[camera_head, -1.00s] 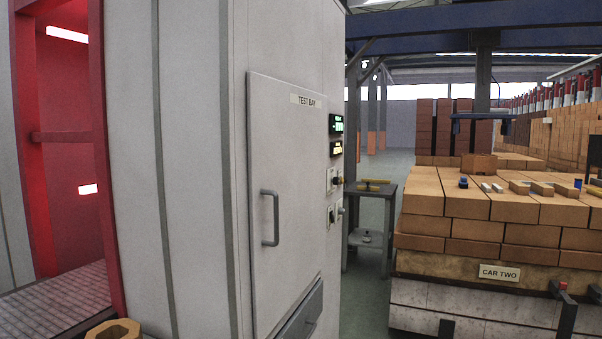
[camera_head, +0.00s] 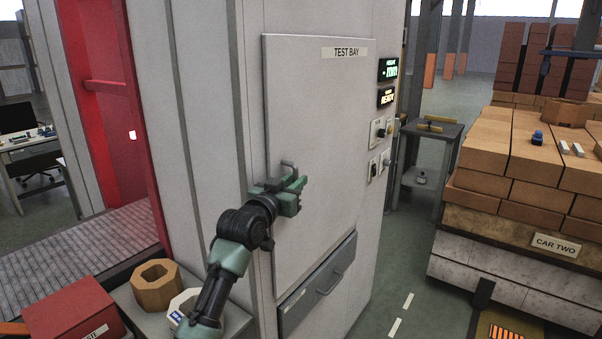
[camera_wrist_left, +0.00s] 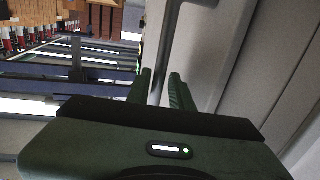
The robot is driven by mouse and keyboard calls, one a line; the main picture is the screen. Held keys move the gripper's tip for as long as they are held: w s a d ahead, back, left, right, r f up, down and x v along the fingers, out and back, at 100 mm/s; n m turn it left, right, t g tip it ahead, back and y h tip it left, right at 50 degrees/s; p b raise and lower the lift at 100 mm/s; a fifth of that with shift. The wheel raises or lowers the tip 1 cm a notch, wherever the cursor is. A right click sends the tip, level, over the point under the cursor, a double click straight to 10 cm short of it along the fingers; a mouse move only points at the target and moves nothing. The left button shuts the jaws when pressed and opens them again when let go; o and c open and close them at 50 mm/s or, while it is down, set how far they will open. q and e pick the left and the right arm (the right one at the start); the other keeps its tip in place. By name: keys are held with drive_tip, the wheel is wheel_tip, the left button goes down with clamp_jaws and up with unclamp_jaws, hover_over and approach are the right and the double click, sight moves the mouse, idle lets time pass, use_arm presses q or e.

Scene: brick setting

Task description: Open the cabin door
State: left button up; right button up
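The cabin door (camera_head: 325,110) is a pale grey panel marked TEST BAY, and it looks closed, flush with the cabin front. Its grey vertical bar handle (camera_head: 288,164) is mostly hidden behind my left gripper (camera_head: 303,190) in the head view. In the left wrist view the handle (camera_wrist_left: 167,45) runs down between the two green fingers of my left gripper (camera_wrist_left: 160,88). The fingers stand apart on either side of the bar, with a gap visible at the right finger. My right gripper is not in view.
A ledge at lower left holds a hexagonal ring (camera_head: 157,287) and a red box (camera_head: 68,315). A brick-loaded car (camera_head: 510,250) stands right, across open floor.

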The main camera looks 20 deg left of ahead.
use_arm(q)
drive_tip(key=shift+w+d+p, duration=0.15)
drive_tip(key=shift+w, duration=0.65)
drive_tip(key=shift+w+d+p, duration=0.15)
drive_tip(key=shift+w, duration=0.6)
clamp_jaws()
